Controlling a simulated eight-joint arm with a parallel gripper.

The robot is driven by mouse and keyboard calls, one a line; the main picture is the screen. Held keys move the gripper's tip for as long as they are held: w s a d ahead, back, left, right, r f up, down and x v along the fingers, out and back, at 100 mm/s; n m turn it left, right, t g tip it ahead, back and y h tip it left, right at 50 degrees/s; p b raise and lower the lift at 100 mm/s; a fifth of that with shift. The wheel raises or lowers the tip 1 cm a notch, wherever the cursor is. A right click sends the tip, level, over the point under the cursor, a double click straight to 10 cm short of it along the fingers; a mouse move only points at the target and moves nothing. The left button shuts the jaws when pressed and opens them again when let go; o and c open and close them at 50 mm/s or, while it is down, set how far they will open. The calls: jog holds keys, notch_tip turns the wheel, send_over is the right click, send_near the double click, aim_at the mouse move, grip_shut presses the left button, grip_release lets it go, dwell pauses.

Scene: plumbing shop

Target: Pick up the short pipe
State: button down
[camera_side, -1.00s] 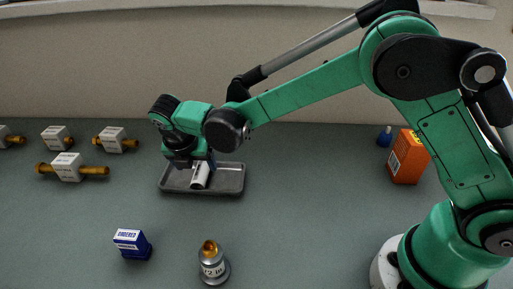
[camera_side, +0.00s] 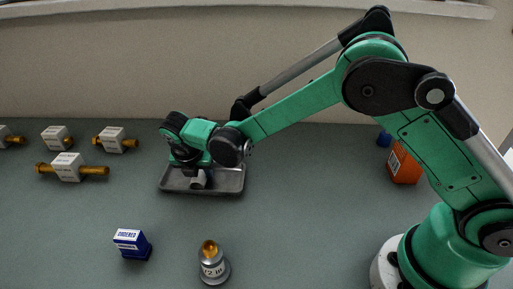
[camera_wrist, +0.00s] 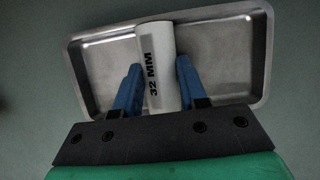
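The short pipe (camera_wrist: 162,65) is a white cylinder marked "32 MM". It lies in a shallow grey metal tray (camera_wrist: 95,72), and its far end reaches over the tray's rim in the wrist view. In the side view a small part of the pipe (camera_side: 198,182) shows under my wrist. My gripper (camera_wrist: 160,72) is low over the tray, its two blue fingers one on each side of the pipe. The fingers look open, with narrow gaps to the pipe; firm contact is not visible. In the side view my wrist hides the fingertips and the tray's middle (camera_side: 228,190).
Several grey-white blocks with brass rods (camera_side: 68,168) stand at the left. A blue "ORDERED" box (camera_side: 132,245) and a grey fitting with a brass top (camera_side: 213,267) stand in front. An orange box (camera_side: 404,165) and a blue item (camera_side: 384,139) are at the right.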

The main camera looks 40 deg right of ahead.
aim_at(200, 171)
dwell(0.6)
notch_tip(200, 171, up, 22)
jog(key=s+m+t+y, duration=0.1)
jog(key=m+t, duration=0.3)
jog(key=m, duration=0.2)
jog(key=f, duration=1.9)
jog(key=shift+d+f, duration=0.2)
jog(key=shift+f, duration=0.2)
jog(key=shift+f, duration=0.15)
jog(key=shift+f, duration=0.35)
jog(key=shift+f, duration=0.1)
jog(key=shift+c, duration=2.3)
grip_release()
